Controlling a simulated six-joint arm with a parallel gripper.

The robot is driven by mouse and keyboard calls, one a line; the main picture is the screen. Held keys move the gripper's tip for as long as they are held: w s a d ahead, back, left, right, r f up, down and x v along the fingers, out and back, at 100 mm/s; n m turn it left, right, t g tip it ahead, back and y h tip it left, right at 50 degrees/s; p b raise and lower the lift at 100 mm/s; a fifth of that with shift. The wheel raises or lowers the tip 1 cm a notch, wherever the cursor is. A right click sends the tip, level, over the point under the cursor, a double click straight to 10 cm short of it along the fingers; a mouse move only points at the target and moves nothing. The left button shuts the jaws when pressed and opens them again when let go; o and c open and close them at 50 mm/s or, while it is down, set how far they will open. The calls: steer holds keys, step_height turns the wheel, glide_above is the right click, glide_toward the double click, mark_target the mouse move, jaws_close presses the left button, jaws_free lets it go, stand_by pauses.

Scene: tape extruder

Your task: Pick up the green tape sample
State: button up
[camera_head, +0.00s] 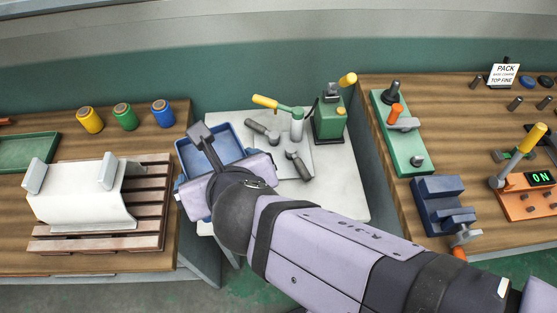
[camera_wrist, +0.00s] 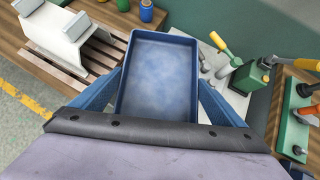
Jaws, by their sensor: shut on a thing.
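A green roll (camera_head: 123,117) stands on the left wooden table between a yellow roll (camera_head: 89,120) and a blue roll (camera_head: 162,113). I cannot tell whether it is the green tape sample; no other clear sample shows. The green roll also shows at the top edge of the wrist view (camera_wrist: 122,4). My gripper (camera_head: 212,160) is over the blue tray (camera_head: 233,141), well to the right of the green roll. In the wrist view the blue tray (camera_wrist: 160,75) lies between the two fingers, which are shut on it. The tray's visible floor looks empty.
A white block-like piece (camera_head: 80,195) sits on a wooden pallet (camera_head: 150,215) at left. A green tray (camera_head: 28,152) lies at the far left. A green press (camera_head: 329,118) and hand tools (camera_head: 297,165) stand on the pale middle table. Several fixtures fill the right table.

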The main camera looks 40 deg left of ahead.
steer(key=s+d+f+n, duration=0.1)
steer(key=s+d+f+n+g, duration=0.1)
steer(key=s, duration=0.1)
steer(key=s+d+f+g, duration=0.1)
steer(key=s, duration=0.1)
steer(key=shift+s+d+n+y, duration=0.15)
steer(key=shift+n+y, duration=0.15)
steer(key=shift+n, duration=0.1)
steer(key=w+a+f+m+t+h+b, duration=0.1)
steer(key=w+a+f+m+t, duration=0.1)
steer(key=w+a+f, duration=0.4)
steer(key=w+a+f+m+t+h+b, duration=0.1)
steer(key=w+a+f+m, duration=0.4)
steer(key=f, duration=0.5)
steer(key=w+a+t+b, duration=0.1)
steer(key=a, duration=0.1)
steer(key=shift+a+f+t, duration=0.3)
steer(key=shift+t, duration=0.1)
steer(key=shift+w, duration=0.1)
steer(key=shift+f+b, duration=0.85)
steer(key=shift+f, duration=4.1)
steer(key=shift+f+b, duration=0.25)
steer(key=shift+b, duration=0.05)
steer(key=o, duration=1)
steer(key=shift+r, duration=0.1)
